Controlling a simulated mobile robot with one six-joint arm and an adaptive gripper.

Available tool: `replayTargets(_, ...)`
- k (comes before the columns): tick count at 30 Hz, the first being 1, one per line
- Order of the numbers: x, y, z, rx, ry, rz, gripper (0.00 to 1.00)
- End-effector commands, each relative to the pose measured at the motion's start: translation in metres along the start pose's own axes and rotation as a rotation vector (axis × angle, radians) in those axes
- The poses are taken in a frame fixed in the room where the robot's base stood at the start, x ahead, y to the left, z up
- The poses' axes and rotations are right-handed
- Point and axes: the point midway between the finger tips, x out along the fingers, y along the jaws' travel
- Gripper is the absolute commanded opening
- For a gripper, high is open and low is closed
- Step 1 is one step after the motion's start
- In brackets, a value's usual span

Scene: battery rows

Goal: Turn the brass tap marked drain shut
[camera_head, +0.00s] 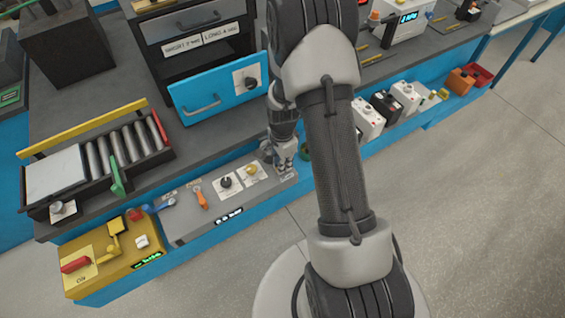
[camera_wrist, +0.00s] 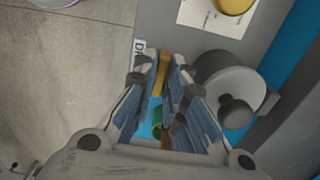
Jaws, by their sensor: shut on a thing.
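My gripper (camera_head: 284,158) is at the right end of the grey panel on the front ledge. In the wrist view my gripper (camera_wrist: 162,80) has its fingers on both sides of a narrow brass piece, the tap's handle (camera_wrist: 161,70), and is shut on it. A white label (camera_wrist: 139,52), partly covered by the left finger, shows letters beginning with D. A green part (camera_wrist: 157,122) shows lower between the fingers. The tap's body is mostly hidden by the fingers, so its exact angle is unclear. The head view hides the tap behind my gripper.
A grey round fitting with a dark knob (camera_wrist: 236,108) is close to the right finger. A yellow knob (camera_head: 251,169) and a black knob (camera_head: 226,182) sit on white cards to the left. A blue drawer front (camera_head: 215,95) stands behind. Open floor lies in front.

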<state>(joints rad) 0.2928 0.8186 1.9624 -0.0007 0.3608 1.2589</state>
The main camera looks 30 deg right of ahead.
Motion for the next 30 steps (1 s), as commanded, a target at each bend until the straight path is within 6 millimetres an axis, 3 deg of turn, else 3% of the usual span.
replayTargets(8,0.0,0.0,0.0,0.004,-0.001,0.0,0.0)
replayTargets(9,0.0,0.0,0.0,0.004,-0.001,0.0,0.14)
replayTargets(17,0.0,0.0,0.0,0.002,0.0,0.0,0.32)
replayTargets(26,-0.001,0.0,0.0,0.001,0.0,0.0,0.32)
replayTargets(30,-0.011,-0.001,0.0,0.001,0.001,-0.004,0.32)
